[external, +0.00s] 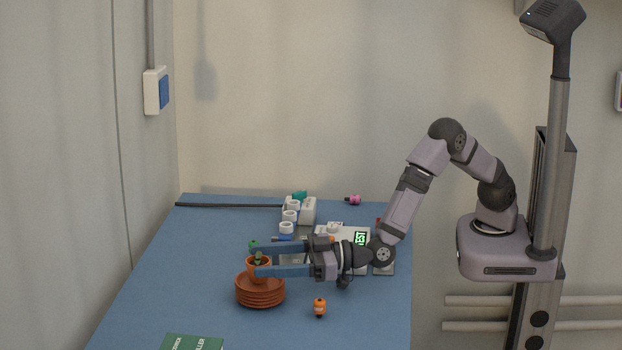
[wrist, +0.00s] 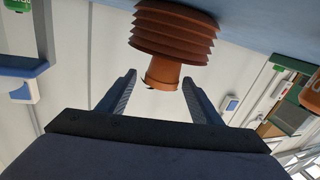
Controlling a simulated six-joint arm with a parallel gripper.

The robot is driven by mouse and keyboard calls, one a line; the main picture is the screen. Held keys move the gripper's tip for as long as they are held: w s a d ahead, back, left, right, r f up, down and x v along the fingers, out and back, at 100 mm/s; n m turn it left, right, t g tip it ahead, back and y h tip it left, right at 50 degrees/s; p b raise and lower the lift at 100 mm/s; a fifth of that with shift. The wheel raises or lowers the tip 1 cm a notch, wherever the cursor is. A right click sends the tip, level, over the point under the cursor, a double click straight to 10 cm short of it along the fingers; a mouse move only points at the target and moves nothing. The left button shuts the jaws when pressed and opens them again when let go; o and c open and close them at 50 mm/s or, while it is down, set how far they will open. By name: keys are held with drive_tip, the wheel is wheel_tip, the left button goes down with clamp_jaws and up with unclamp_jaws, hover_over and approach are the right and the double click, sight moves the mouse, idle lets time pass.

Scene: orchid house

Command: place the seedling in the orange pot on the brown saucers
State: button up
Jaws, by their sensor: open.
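The orange pot (external: 259,278) stands upright on top of the stack of brown saucers (external: 260,296). Green seedling leaves (external: 257,261) show at its rim. In the wrist view my gripper (wrist: 159,80) is open, with a finger on each side of the pot and visible gaps between.
White containers (external: 291,215) and a device with a green display (external: 361,239) stand behind my gripper.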

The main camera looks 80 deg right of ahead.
drive_tip(key=b+v, duration=0.1)
drive_tip(key=v, duration=1.1)
drive_tip(key=shift+b, duration=0.4)
drive_tip(key=shift+r, duration=0.25)
drive_tip(key=d+r+m+g+h+p, duration=0.1)
drive_tip(key=d+r+g+p, duration=0.3)
drive_tip(key=d+p, duration=0.4)
drive_tip(key=d+r+g+p, duration=0.4)
drive_tip(key=d+p, duration=0.3)
drive_tip(key=p, duration=0.3)
drive_tip(key=s+d+r+m+g+h+p, duration=0.2)
drive_tip(key=s+d+r+g+p, duration=0.4)
drive_tip(key=s+d, duration=0.4)
drive_tip(key=s+d+r+m+g+h+p, duration=0.1)
drive_tip(key=s+d+r+g+h+p, duration=0.2)
drive_tip(key=s+d+p, duration=0.65)
drive_tip(key=shift+y, duration=0.7)
drive_tip(key=f+b, duration=0.2)
drive_tip(key=b, duration=0.1)
drive_tip(key=s+f+b, duration=0.1)
drive_tip(key=f+b, duration=0.1)
drive_tip(key=b, duration=0.1)
drive_tip(key=shift+f, duration=0.1)
